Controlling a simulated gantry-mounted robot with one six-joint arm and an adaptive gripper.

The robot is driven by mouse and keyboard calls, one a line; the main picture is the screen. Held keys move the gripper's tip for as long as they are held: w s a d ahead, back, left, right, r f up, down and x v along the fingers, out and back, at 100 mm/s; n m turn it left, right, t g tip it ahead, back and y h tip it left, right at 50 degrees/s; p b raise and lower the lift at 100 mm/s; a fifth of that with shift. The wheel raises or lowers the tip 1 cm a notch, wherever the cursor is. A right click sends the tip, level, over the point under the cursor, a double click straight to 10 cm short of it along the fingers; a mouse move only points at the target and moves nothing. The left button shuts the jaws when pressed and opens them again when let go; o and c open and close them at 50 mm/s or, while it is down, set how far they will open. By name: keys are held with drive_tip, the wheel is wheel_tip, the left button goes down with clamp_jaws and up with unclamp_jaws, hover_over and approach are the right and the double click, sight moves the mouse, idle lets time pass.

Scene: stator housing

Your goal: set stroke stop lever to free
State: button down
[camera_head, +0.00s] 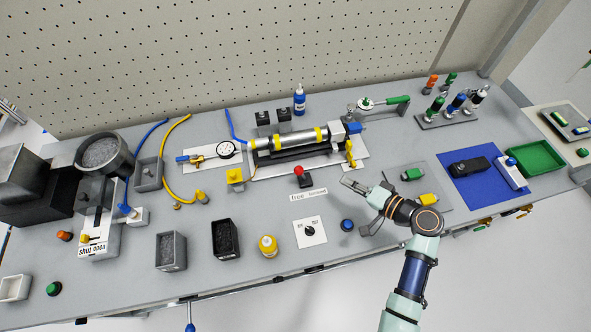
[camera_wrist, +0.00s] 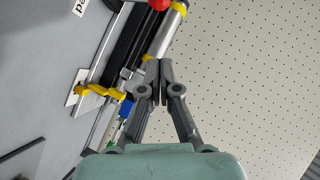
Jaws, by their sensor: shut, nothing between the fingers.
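A lever with a red ball knob (camera_head: 299,171) on a dark base stands in front of the cylinder bench. A white label (camera_head: 308,194) lies before it; its left word looks like "free", the right word is too small to read surely. Which word the lever points to I cannot tell. The red knob (camera_wrist: 158,4) is cut off at the top of the wrist view. My gripper (camera_head: 354,184) is shut and empty, to the right of the red-knobbed lever and apart from it. Its closed fingers show in the wrist view (camera_wrist: 157,74).
A cylinder (camera_head: 302,139) with yellow bands lies behind the lever, with a yellow clamp-like part (camera_head: 350,154) at its right end. A dial plate (camera_head: 310,231) and a blue button (camera_head: 347,225) are in front. Green (camera_head: 411,174) and yellow (camera_head: 428,200) parts lie close right of my gripper.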

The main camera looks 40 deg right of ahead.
drive_tip(key=b, duration=0.1)
approach(302, 174)
drive_tip(key=w+d, duration=0.4)
drive_tip(key=w, duration=0.1)
drive_tip(key=w+a, duration=0.1)
drive_tip(key=w+a+f, duration=0.1)
drive_tip(key=a, duration=0.1)
drive_tip(key=shift+w, duration=0.3)
